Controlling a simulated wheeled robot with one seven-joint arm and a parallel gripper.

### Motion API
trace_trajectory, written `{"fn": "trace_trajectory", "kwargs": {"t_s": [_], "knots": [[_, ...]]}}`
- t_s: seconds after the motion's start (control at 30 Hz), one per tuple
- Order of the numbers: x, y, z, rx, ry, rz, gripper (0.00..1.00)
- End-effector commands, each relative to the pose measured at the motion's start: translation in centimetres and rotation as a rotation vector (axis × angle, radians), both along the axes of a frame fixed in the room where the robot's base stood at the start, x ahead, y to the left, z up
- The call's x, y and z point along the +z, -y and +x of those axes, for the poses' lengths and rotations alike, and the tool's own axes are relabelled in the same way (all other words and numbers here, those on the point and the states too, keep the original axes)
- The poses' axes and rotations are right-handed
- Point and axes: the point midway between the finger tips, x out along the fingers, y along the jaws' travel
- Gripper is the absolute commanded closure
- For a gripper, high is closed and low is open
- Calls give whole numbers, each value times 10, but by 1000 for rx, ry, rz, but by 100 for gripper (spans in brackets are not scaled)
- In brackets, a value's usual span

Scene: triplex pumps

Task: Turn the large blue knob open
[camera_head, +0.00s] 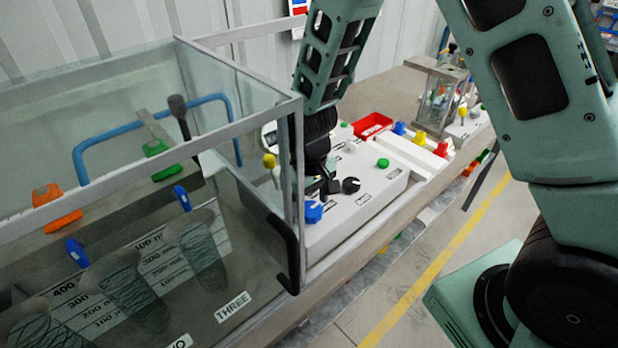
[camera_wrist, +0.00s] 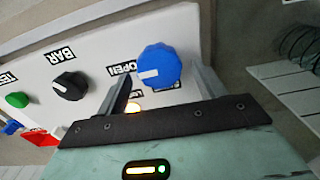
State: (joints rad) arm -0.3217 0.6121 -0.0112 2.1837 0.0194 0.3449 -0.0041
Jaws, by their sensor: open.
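The large blue knob (camera_wrist: 158,64) is on the white panel (camera_wrist: 195,20), with a white pointer mark on its left side. An OPEN label (camera_wrist: 121,69) is just left of it; another label below is partly hidden by my gripper. My gripper (camera_wrist: 161,73) is open, with one finger on each side of the knob; I cannot tell whether either touches it. In the head view the blue knob (camera_head: 312,212) is at the panel's front left corner, with my gripper (camera_head: 322,187) right by it.
A black knob (camera_wrist: 70,85) with a BAR label and a green button (camera_wrist: 17,100) are left of the blue knob. A glass-walled tank (camera_head: 150,140) stands close left of my arm. A red tray (camera_head: 372,126) is farther back.

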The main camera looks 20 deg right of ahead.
Motion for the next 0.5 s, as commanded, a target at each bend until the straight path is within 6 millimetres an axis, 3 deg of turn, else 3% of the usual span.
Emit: {"fn": "trace_trajectory", "kwargs": {"t_s": [0.17,0.5], "knots": [[25,0,1,0,7,2,30],[103,0,1,0,8,2,30]]}}
